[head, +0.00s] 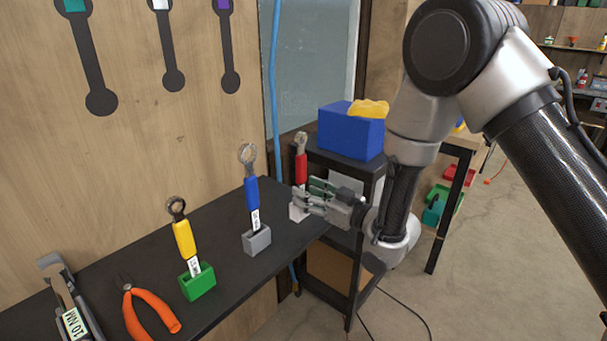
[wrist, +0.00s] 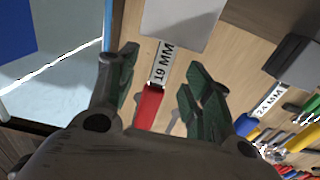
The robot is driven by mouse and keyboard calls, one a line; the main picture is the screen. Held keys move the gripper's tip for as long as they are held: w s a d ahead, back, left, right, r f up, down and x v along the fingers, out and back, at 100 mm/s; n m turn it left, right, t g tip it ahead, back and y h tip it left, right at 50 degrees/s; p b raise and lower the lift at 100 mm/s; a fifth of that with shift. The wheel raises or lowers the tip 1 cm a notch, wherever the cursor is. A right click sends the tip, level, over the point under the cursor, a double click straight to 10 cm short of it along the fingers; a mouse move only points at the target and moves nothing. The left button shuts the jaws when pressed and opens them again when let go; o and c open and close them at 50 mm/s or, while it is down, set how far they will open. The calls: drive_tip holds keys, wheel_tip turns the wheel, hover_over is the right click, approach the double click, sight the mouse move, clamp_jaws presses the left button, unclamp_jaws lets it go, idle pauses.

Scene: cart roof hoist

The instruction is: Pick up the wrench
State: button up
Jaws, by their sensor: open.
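A red-handled wrench (head: 301,168) stands upright in a pale holder (head: 297,212) at the far end of the dark shelf. In the wrist view its red handle (wrist: 149,106) and its "19 MM" label (wrist: 164,65) lie between my two green-padded fingers. My gripper (head: 312,193) is open beside this wrench, with a gap between pads and handle; contact cannot be seen. A blue-handled wrench (head: 252,194) stands in a grey holder (head: 257,240); its "24 MM" label shows in the wrist view (wrist: 269,100). A yellow-handled wrench (head: 184,239) stands in a green holder (head: 198,282).
Orange-handled pliers (head: 150,315) and another tool (head: 70,312) lie on the near end of the shelf (head: 140,262). A blue bin (head: 350,132) sits on a dark stand to the right. A blue hose (head: 274,90) runs down the wall behind the shelf.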

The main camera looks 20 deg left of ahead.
sight(302, 155)
drive_tip(key=shift+x, duration=1.3)
clamp_jaws()
drive_tip(key=shift+r, duration=0.1)
wheel_tip(302, 155, up, 10)
drive_tip(key=shift+f, duration=0.1)
drive_tip(key=shift+s, duration=0.1)
